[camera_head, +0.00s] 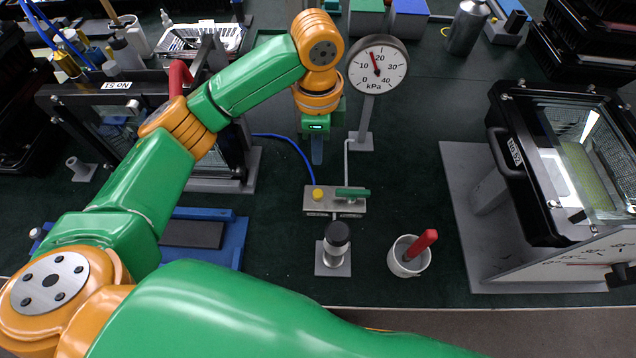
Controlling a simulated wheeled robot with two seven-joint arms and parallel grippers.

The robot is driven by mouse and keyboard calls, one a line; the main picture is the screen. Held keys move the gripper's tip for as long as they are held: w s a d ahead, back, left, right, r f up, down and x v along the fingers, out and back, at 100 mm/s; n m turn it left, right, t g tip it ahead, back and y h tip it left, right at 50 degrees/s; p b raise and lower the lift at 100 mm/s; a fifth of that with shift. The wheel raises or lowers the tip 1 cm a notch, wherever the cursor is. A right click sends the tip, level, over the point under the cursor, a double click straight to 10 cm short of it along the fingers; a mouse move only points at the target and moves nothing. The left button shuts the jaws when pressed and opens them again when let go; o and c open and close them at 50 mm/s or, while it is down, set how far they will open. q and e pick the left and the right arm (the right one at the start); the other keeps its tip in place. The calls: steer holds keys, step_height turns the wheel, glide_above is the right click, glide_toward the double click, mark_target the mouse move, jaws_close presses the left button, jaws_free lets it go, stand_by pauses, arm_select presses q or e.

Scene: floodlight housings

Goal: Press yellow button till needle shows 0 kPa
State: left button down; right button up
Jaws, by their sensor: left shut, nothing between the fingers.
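The yellow button (317,194) sits on the left end of a grey valve block (322,208) near the table's front middle. A green lever (352,192) lies on the block's right end. The round white gauge (390,68) stands behind it on a post; its red needle points just left of 20, so a little under 20 kPa. My left gripper (317,158) comes down from above, fingers shut and empty. Its tips show just behind the button in the picture, apart from it; their height above the table is hard to tell. My right gripper is not in view.
A black-capped fitting (337,240) and a white cup (408,258) with a red-handled tool stand in front of the block. A black floodlight housing (510,160) is at the right, another housing behind my left arm. A blue hose (290,145) runs to the block.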

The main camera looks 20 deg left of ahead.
mark_target(318, 193)
arm_select(q)
steer(key=f, duration=1.3)
steer(key=shift+w+f, duration=0.2)
steer(key=shift+f, duration=0.15)
